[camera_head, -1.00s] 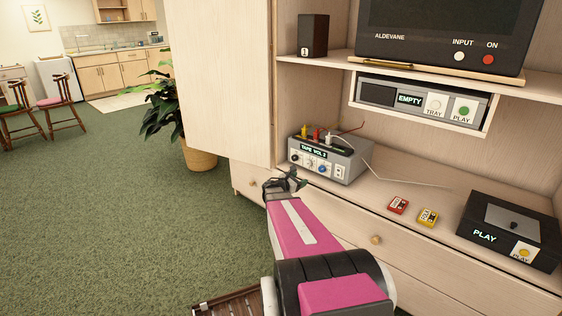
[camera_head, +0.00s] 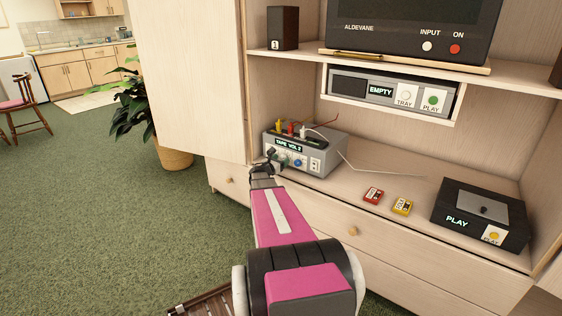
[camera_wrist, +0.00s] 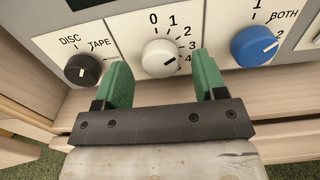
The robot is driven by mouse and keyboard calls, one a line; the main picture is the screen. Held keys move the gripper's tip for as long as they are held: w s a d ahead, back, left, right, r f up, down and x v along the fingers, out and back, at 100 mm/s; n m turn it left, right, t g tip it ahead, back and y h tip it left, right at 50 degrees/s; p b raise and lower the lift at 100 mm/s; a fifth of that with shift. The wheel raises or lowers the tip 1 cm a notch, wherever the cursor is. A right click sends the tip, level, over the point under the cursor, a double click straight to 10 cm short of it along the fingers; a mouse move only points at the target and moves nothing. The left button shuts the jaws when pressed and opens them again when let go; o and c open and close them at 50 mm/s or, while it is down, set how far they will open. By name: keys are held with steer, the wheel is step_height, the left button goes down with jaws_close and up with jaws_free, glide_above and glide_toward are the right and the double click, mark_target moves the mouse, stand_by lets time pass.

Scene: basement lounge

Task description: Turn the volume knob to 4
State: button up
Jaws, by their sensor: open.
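The grey amplifier box (camera_head: 322,160) stands on the cabinet shelf, with a lit display reading TAPE VOL and a digit too small to read surely.
A black DISC/TAPE knob (camera_wrist: 82,69) is left of the volume knob, and a blue knob (camera_wrist: 254,46) is right. A cabinet door (camera_head: 190,80) stands left.

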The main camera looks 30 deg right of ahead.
steer(key=shift+w+d, duration=0.1)
steer(key=shift+d, duration=0.3)
steer(key=c, duration=0.9)
steer(key=shift+m, duration=0.3)
steer(key=m, duration=1.1)
steer(key=shift+a, duration=0.1)
steer(key=shift+m, duration=0.3)
